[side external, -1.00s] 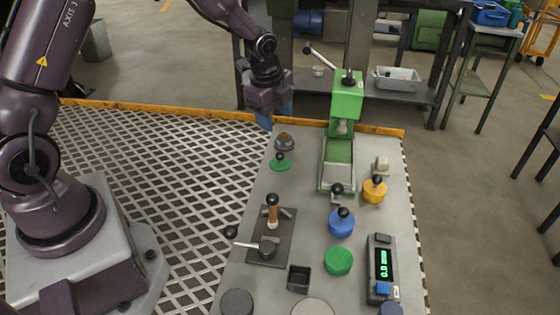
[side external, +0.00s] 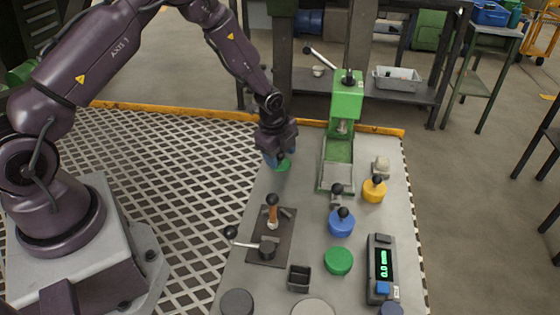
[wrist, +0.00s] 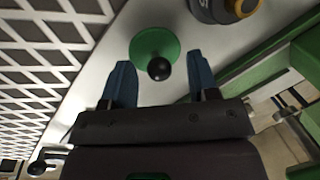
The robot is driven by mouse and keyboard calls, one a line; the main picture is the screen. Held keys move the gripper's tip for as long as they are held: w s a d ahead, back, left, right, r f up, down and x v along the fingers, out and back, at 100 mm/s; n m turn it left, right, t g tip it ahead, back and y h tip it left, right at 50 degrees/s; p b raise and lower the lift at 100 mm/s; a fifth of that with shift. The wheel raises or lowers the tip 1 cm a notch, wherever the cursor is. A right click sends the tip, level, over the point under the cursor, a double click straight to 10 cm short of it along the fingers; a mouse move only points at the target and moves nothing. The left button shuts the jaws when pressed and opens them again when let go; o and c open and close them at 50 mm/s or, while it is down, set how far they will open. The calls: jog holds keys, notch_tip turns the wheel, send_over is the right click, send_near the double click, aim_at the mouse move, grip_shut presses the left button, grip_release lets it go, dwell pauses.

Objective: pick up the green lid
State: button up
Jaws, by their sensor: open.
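The green lid (wrist: 150,45) is a flat green disc with a black ball knob (wrist: 159,68) on top. In the side external view the lid (side external: 284,167) lies at the far left of the table, partly hidden by my gripper. My gripper (wrist: 161,75) is open, with its two blue fingers apart. In the wrist view the knob shows between and just ahead of the fingertips, with the disc beyond. My gripper (side external: 276,160) is low over the lid in the side external view. I cannot tell whether it touches the knob.
A green press (side external: 340,150) stands right of the lid. A dark round object with a yellow ring (wrist: 225,8) sits close beyond the lid.

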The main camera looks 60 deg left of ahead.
jog(key=shift+f, duration=0.2)
jog(key=c, duration=1)
jog(key=shift+r, duration=0.15)
